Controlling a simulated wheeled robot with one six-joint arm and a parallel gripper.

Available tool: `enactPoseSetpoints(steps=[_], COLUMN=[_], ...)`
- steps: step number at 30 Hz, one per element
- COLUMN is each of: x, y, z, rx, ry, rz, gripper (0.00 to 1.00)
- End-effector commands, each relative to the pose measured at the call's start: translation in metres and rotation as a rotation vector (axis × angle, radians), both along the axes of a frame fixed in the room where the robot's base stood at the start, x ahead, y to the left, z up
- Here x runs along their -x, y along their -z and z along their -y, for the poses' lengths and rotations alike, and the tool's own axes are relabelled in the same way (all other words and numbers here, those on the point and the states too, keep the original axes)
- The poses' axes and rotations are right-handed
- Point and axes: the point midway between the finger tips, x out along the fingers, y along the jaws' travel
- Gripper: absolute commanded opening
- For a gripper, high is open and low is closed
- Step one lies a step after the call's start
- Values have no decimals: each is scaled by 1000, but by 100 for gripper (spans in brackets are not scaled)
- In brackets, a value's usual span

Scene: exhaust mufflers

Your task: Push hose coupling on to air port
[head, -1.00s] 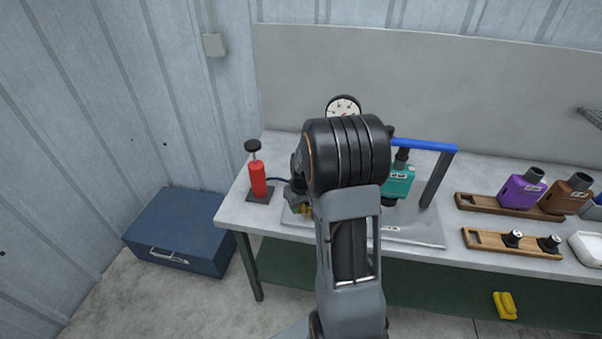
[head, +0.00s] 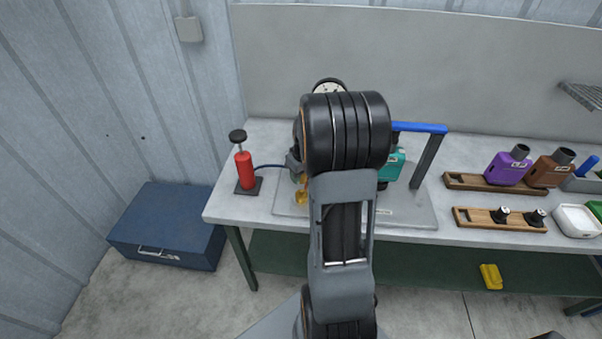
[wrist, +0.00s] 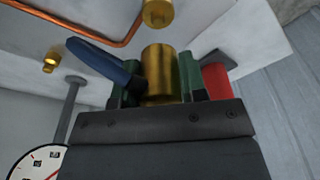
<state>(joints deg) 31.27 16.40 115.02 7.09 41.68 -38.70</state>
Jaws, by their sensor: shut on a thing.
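The brass hose coupling (wrist: 158,75) stands between the green fingertips of my gripper (wrist: 160,90) in the wrist view, and the gripper is shut on it. A dark blue hose (wrist: 100,62) runs from its left side. A brass port (wrist: 158,12) shows at the top edge of the wrist view, in line with the coupling and apart from it by a gap. In the head view my arm hides most of the gripper and the coupling. A brass part (head: 302,195) shows just left of my arm; I cannot tell which piece it is.
A red hand pump (head: 246,170) stands left on the bench. A pressure gauge (head: 330,88) and teal muffler (head: 391,166) are partly behind my arm. A blue-topped frame (head: 420,127) stands to the right. A copper pipe (wrist: 75,30) runs near the port.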

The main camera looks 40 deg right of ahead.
Motion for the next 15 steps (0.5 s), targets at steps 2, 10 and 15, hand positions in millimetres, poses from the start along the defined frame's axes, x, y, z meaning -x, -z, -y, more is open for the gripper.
enactPoseSetpoints(steps=[2,10,15], x=[0,0,0], y=[5,25,40], z=[-1,-1,-1], rx=[0,-1,-1], ry=[-1,-1,-1], rz=[0,0,-1], gripper=[18,18,18])
